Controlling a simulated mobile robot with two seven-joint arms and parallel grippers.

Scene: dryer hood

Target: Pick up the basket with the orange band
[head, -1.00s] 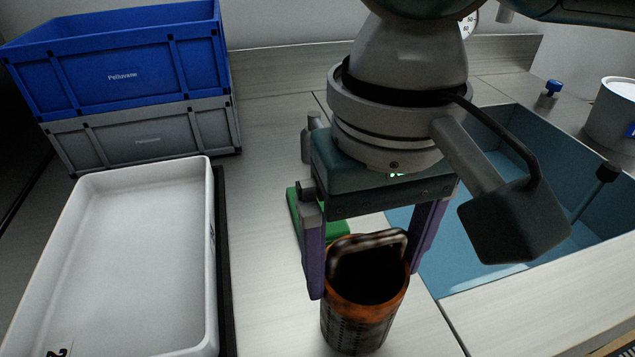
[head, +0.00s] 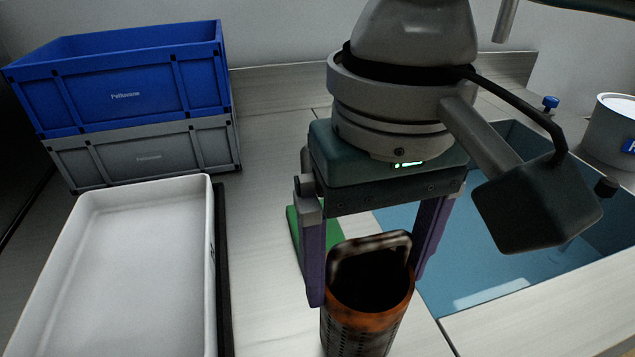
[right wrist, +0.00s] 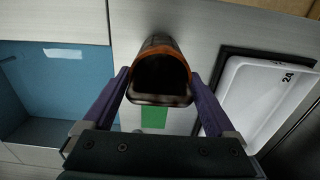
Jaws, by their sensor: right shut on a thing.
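The basket with the orange band (head: 362,328) is a dark perforated cylinder with an orange rim and a raised handle. In the head view it is upright at the bottom centre, its base cut off by the frame edge. My right gripper (head: 366,288) points down with its purple fingers on either side of the rim, shut on the basket. The right wrist view shows the basket's orange rim (right wrist: 161,52) between the fingertips. I cannot tell whether its base is clear of the counter. My left gripper is not in view.
A white tray (head: 205,270) lies left of the basket. A blue crate (head: 125,95) stands on a grey crate (head: 150,158) behind it. A blue sink basin (head: 480,285) is to the right. A green patch (head: 296,238) lies behind the basket. A white canister (head: 612,130) stands far right.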

